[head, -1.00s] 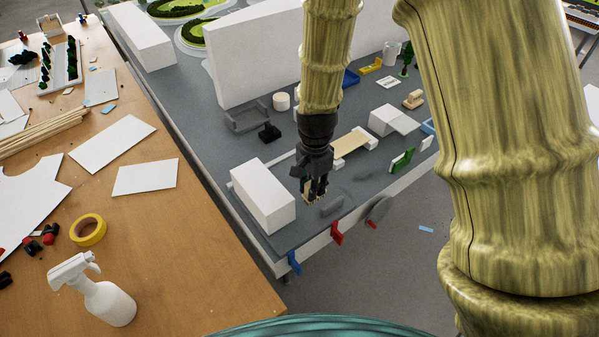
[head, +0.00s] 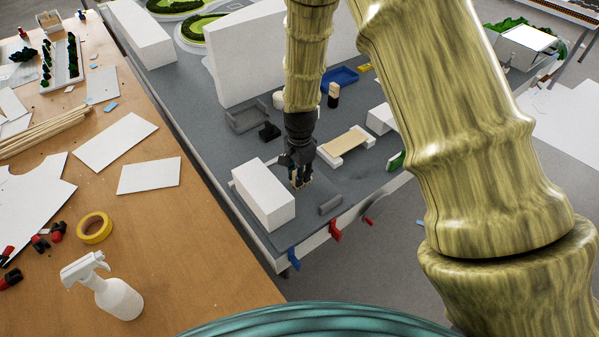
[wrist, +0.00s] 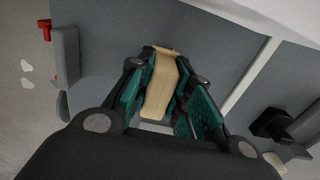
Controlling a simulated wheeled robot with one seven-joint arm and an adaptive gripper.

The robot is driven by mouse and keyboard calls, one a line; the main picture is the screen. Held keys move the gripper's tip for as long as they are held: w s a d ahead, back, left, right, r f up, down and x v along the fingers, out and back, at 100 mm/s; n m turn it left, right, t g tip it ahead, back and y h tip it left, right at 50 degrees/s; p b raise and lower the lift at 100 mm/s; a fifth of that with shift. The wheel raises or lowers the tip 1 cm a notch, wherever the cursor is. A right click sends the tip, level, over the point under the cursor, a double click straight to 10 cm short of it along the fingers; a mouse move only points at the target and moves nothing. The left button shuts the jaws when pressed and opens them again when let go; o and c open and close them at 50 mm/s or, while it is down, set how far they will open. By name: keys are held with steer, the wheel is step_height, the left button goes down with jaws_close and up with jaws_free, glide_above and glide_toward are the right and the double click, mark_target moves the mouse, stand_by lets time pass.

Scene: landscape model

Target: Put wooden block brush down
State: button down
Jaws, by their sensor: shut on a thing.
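The wooden block brush (wrist: 162,85) shows in the wrist view as a pale wooden block between the green-padded fingers of my gripper (wrist: 160,100). My gripper is shut on it. In the head view my gripper (head: 300,183) points down over the grey tabletop (head: 222,128), just right of a white block. Only a small pale part of the brush shows there, between the fingertips. Its lower side is hidden, and I cannot tell whether it touches the table.
The white block (head: 263,196) stands close on the left. A small grey block (head: 330,204) lies to the right, near the edge with blue (head: 293,258) and red (head: 335,231) clamps. A black object (head: 269,132) and a wood-topped white piece (head: 345,145) stand behind.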

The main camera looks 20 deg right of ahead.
steer(key=shift+f, duration=0.2)
steer(key=shift+f, duration=0.1)
steer(key=c, duration=1.3)
jaws_free()
steer(key=shift+r+b, duration=1.7)
steer(key=shift+r, duration=4.4)
